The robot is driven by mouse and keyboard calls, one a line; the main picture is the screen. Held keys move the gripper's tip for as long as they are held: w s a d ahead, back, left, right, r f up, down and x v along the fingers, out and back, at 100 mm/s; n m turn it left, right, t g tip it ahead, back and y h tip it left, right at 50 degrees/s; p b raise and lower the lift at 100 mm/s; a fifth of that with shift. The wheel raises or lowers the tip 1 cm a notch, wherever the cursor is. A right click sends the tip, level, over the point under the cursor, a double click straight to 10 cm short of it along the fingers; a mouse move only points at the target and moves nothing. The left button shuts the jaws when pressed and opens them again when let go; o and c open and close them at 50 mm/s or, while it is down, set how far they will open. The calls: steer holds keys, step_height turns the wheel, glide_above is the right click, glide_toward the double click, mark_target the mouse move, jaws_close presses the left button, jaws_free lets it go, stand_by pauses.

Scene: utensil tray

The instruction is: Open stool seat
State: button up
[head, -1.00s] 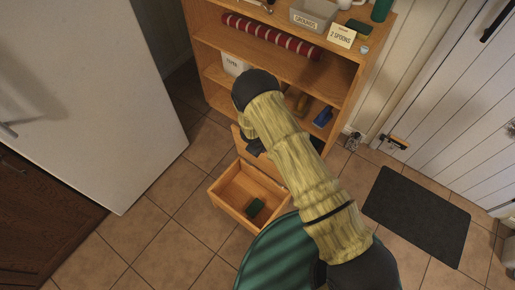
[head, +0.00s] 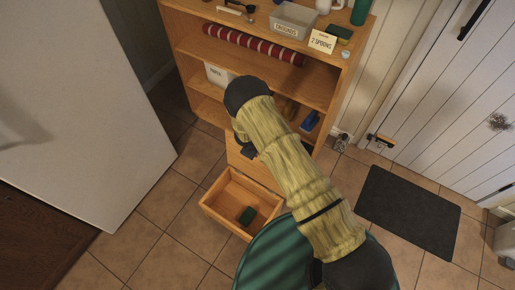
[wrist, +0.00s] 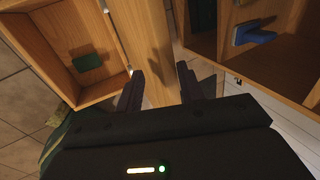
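The wooden stool is an open box (head: 208,203) on the tiled floor in the head view, with a green block (head: 247,215) lying inside. Its seat, a wooden panel (head: 236,157), stands raised along the box's far edge, partly hidden by my arm. In the wrist view the box (wrist: 42,68) is at upper left with the green block (wrist: 86,62), and the panel (wrist: 149,40) runs beside it. My gripper (wrist: 160,74) is open, its fingers apart over the panel with nothing visibly held. Contact with the panel cannot be told.
A wooden shelf unit (head: 317,91) stands just behind the stool, with a blue item (head: 310,121) on a low shelf. A white cabinet (head: 85,95) is at left. A dark mat (head: 408,212) and a white door (head: 440,110) are at right. Floor left of the box is clear.

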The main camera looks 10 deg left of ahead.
steer(key=shift+r, duration=0.1)
steer(key=p+v, duration=0.2)
steer(key=v, duration=1.5)
steer(key=shift+r, duration=0.1)
steer(key=s+d+r+m+g+p, duration=0.1)
steer(key=d+r+m+p, duration=0.1)
steer(key=d+r+m, duration=0.75)
steer(key=s+d+r+m+p, duration=0.1)
steer(key=d+r+m+p, duration=0.35)
steer(key=r+m, duration=0.8)
steer(key=s+d+r+m+y+p, duration=0.1)
steer(key=s+d+r+m, duration=0.4)
steer(key=m, duration=0.8)
steer(key=s+d+r+m+p, duration=0.1)
steer(key=s+d+r+m, duration=0.5)
steer(key=m, duration=0.7)
steer(key=shift+s+d+r+m+y, duration=0.2)
steer(key=shift+s+r+m+y, duration=0.1)
steer(key=shift+r+m+y, duration=0.1)
